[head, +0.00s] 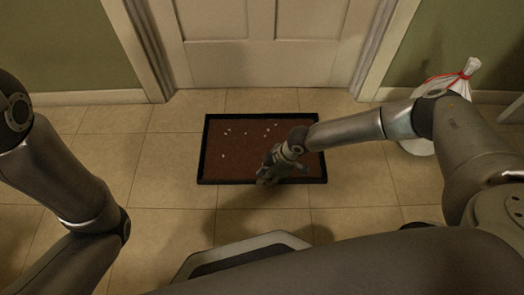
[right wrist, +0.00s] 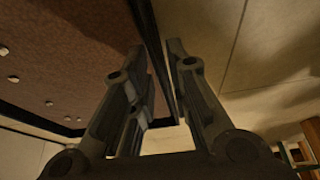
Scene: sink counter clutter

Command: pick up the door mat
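The door mat (head: 225,165) lies flat on the tiled floor in front of the door, brown with a black border and several small pale bits on it. In the right wrist view the mat (right wrist: 75,50) fills the upper left. Its black border runs between the two fingers of my right gripper (right wrist: 156,55), with a gap showing between them; contact with the border cannot be made out. My left arm shows at the left, but its gripper is out of view.
A white panelled door (head: 262,60) and its frame stand just behind the mat. A white bag with a red tie (head: 458,80) stands at the right by the wall, partly behind my right arm. The tiled floor (head: 165,165) left of the mat is clear.

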